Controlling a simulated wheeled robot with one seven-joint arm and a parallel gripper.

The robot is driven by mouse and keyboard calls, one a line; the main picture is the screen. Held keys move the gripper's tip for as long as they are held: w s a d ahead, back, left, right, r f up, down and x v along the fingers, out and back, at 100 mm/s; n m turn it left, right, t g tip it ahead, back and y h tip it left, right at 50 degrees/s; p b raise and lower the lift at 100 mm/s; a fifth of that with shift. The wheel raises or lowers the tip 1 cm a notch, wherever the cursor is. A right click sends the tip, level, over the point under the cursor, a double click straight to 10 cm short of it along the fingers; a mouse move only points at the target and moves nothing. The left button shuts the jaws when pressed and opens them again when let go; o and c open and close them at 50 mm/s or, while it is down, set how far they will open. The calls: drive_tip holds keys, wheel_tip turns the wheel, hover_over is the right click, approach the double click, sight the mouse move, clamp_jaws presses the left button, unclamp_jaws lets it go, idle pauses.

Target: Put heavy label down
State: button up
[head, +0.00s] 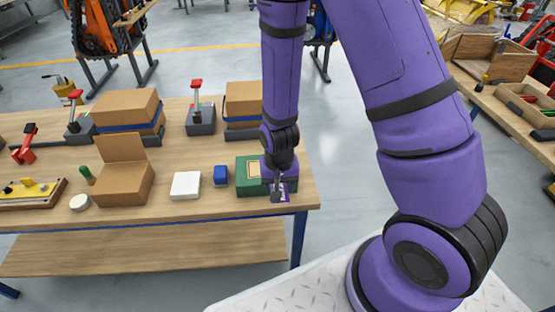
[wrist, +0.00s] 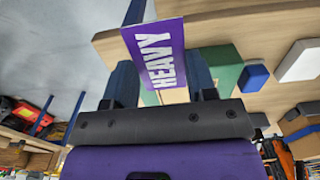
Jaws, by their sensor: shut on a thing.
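The heavy label is a flat purple card with white "HEAVY" lettering. It shows in the wrist view (wrist: 153,52) ahead of the fingers, and in the head view (head: 284,197) at the front right of the workbench. My gripper (head: 277,187) is shut on the label; it also shows in the wrist view (wrist: 160,85). The gripper points down beside the right end of a green box (head: 249,174), near the bench's front edge. Whether the label touches the bench top is unclear.
On the wooden workbench (head: 225,205), a blue block (head: 221,176), a white block (head: 186,185) and an open cardboard box (head: 122,186) stand left of the green box. Closed cartons (head: 127,106) and clamps stand behind. Some bare wood lies along the front edge.

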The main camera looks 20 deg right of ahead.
drive_tip(key=w, duration=0.4)
drive_tip(key=w+d+f, duration=0.1)
drive_tip(key=w, duration=0.9)
drive_tip(key=shift+w+d+f, duration=0.1)
drive_tip(key=shift+d+f, duration=0.1)
drive_tip(key=shift+d, duration=0.1)
drive_tip(key=shift+w+f, duration=0.2)
drive_tip(key=shift+f, duration=1.55)
drive_tip(key=shift+f, duration=0.25)
drive_tip(key=o, duration=0.5)
drive_tip(key=shift+c, duration=0.2)
drive_tip(key=o, duration=0.4)
wheel_tip(320, 180, up, 13)
drive_tip(key=shift+f, duration=0.15)
